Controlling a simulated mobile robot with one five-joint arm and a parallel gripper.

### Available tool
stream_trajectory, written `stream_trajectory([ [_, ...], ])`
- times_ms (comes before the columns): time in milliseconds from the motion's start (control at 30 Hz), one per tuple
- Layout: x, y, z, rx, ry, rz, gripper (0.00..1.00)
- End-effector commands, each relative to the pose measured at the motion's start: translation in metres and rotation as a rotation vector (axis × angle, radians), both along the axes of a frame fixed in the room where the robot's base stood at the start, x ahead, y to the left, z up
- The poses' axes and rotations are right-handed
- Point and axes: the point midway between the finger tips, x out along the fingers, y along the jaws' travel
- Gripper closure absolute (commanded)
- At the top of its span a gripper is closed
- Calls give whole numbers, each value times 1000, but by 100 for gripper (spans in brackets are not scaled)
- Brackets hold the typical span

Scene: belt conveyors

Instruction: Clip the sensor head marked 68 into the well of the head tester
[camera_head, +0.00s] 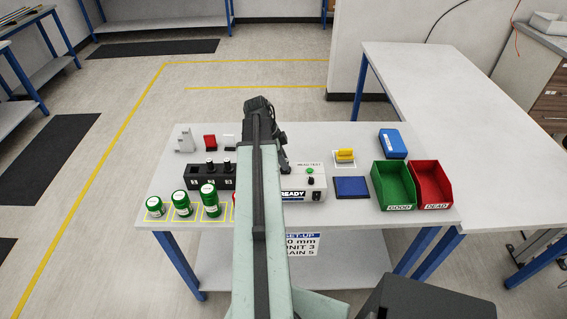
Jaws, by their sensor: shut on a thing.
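The head tester (316,181), a pale box lettered HEAD TEST with a green button and a dark READY display, stands on the table right of my arm. Its left part and its well are hidden by the arm. My gripper (284,163) is over the table just behind the tester's left side, mostly hidden by my own arm. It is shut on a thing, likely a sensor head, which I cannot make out. A black rack (202,183) left of the arm holds two dark sensor heads (210,163). No mark 68 is readable.
Several green jars (209,196) stand along the front left edge. A green GOOD bin (392,183) and red DEAD bin (431,183) are at the right. A blue box (392,143), a yellow block (345,156) and a dark blue pad (351,187) lie right of the tester.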

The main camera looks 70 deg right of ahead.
Motion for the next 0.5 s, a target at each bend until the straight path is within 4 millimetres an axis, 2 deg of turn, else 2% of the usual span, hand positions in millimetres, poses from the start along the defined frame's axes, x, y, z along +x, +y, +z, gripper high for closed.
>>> stream_trajectory([
  [500,0,0,-3,0,0,0,100],
])
